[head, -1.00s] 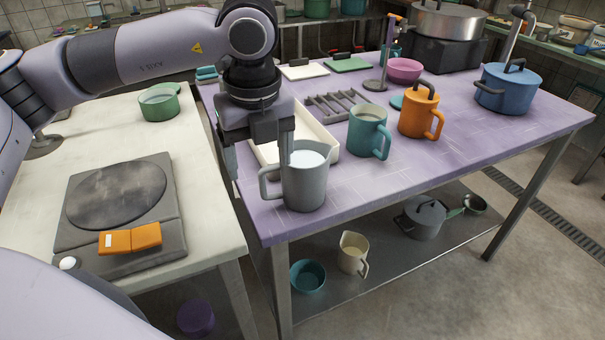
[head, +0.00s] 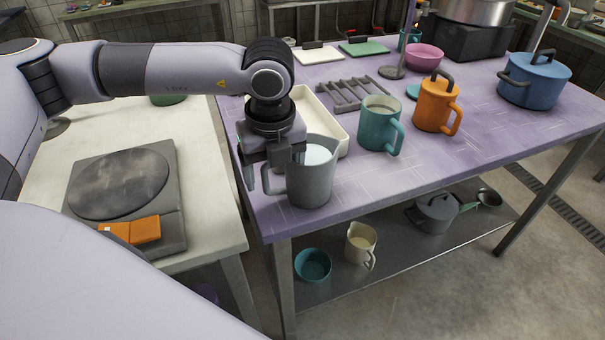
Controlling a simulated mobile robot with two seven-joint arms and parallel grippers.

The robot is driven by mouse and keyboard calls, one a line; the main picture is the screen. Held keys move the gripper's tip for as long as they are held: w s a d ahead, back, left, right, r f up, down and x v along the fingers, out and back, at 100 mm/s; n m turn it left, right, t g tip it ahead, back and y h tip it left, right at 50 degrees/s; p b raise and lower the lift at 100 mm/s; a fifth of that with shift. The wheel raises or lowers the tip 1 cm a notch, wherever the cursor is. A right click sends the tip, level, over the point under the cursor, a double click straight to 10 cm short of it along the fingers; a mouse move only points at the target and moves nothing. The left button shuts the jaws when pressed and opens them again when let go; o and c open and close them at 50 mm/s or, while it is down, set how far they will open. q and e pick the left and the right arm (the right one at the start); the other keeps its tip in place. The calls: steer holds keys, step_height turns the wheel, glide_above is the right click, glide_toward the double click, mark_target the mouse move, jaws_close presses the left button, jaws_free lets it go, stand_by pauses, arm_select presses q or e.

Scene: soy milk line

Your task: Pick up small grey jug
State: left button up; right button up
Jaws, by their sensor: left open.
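The small grey jug (head: 313,182) stands upright near the left front corner of the purple table (head: 420,177). White liquid shows inside it, and its handle points left. My left gripper (head: 273,174) is open and points down at the jug's handle side. One finger is left of the handle; the other is at the jug's left rim, partly in front of it. Whether the fingers touch the jug cannot be told. My right gripper is not in view.
A cream tray (head: 342,141) lies right behind the jug. A teal mug (head: 377,127) and an orange mug (head: 433,105) stand to the right. A black rack (head: 352,92) lies behind. A pale table (head: 205,190) with a grey hotplate (head: 120,185) adjoins on the left.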

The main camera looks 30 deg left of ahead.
arm_select(q)
steer(key=shift+r, duration=0.1)
jaws_close()
steer(key=shift+w, duration=0.1)
